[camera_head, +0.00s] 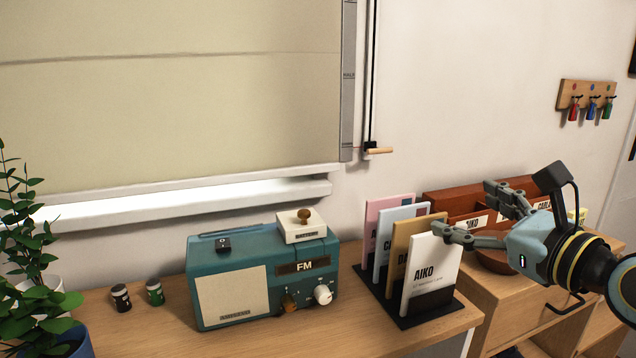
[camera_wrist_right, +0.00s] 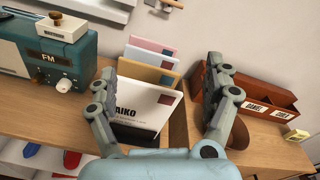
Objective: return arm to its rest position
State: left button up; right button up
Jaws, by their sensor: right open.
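My right gripper (camera_head: 478,213) is at the right in the head view, reaching in from the right edge, with its fingers spread and empty. One finger is in front of the upper edge of the white AIKO card (camera_head: 432,265); I cannot tell whether it touches. In the right wrist view the open gripper (camera_wrist_right: 165,88) has the AIKO card (camera_wrist_right: 145,110) beside its left finger and the red-brown box by its right finger. My left gripper is not in view.
A dark rack (camera_head: 411,318) holds several upright cards. A teal radio (camera_head: 262,279) stands to its left, with two small jars (camera_head: 154,293) and a plant (camera_head: 30,240). A red-brown labelled box (camera_head: 452,200) and a brown bowl (camera_head: 492,256) are by the gripper. Keys hang on a wall rack (camera_head: 587,95).

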jog(key=s+a+f+n+g+h, duration=0.15)
jog(key=s+f+n+g, duration=0.45)
jog(key=s+f+n, duration=0.8)
jog(key=s+d+f+n+g+h, duration=0.1)
jog(key=s+d+n+g+h, duration=0.2)
jog(key=s+n, duration=0.45)
jog(key=s+d+f+n+g+h, duration=0.1)
jog(key=s+d+n+g+h, duration=0.25)
jog(key=s+n, duration=0.4)
jog(key=s+d+f+g+b, duration=0.1)
jog(key=s+f, duration=0.1)
jog(key=f, duration=1.2)
jog(key=s+d+f+b, duration=0.1)
jog(key=d+f, duration=0.1)
jog(key=f, duration=1.3)
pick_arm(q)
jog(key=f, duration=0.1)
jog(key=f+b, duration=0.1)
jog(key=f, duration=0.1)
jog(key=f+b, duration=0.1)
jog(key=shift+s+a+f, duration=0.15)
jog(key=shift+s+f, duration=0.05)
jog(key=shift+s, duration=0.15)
pick_arm(e)
jog(key=s+f+g+y, duration=0.1)
jog(key=s+f, duration=1.7)
jog(key=shift+s+d+m, duration=0.25)
jog(key=shift+d+m, duration=0.15)
jog(key=shift+g, duration=0.35)
